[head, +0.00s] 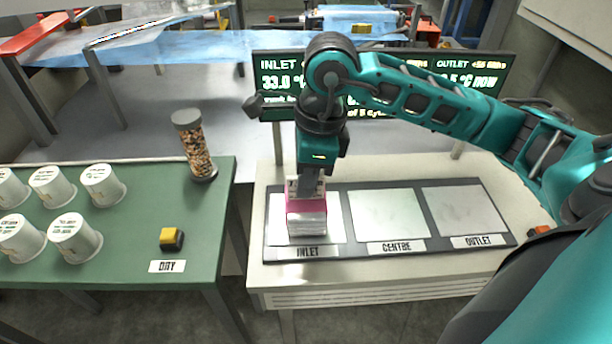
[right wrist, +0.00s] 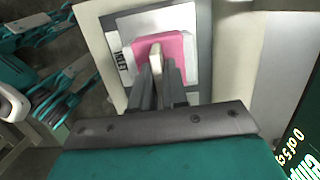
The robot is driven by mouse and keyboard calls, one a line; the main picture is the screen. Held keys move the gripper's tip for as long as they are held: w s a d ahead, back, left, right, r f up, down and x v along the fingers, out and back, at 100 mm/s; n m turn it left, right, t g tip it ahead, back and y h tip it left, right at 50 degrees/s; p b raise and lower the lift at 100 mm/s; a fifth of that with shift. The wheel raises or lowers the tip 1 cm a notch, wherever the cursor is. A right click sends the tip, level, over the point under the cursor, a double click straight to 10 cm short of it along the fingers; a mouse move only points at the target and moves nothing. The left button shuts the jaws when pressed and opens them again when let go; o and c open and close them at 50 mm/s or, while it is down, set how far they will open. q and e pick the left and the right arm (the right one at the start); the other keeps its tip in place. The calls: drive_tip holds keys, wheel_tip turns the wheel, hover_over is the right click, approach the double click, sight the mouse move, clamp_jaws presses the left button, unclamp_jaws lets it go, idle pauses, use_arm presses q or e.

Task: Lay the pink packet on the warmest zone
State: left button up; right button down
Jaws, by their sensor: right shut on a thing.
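My right gripper (head: 306,187) is shut on the pink packet (head: 307,217), a pink and white block, over the INLET zone (head: 277,216). The right wrist view also shows the pink packet (right wrist: 182,48) between the fingers of my right gripper (right wrist: 158,72). I cannot tell whether the packet touches the plate. The CENTRE zone (head: 388,214) and the OUTLET zone (head: 464,211) are bare. A dark screen (head: 281,72) behind reads INLET 33.0 °C and OUTLET with a partly hidden value; my right arm covers its middle. My left gripper is not in view.
A green table (head: 125,225) stands at the left with several white cups (head: 75,238), a jar of pellets (head: 195,146), a yellow and black block (head: 171,238) and a DRY label (head: 167,267). A gap separates it from the white bench (head: 380,280). Blue film (head: 190,45) spans the back.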

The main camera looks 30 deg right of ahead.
drive_tip(key=shift+f, duration=0.15)
drive_tip(key=c, duration=1.1)
unclamp_jaws()
drive_tip(key=shift+c, duration=0.2)
drive_tip(key=shift+r, duration=0.35)
wheel_tip(320, 180, up, 12)
drive_tip(key=s+d+p, duration=0.1)
drive_tip(key=shift+d+f, duration=0.2)
drive_tip(key=shift+d, duration=0.05)
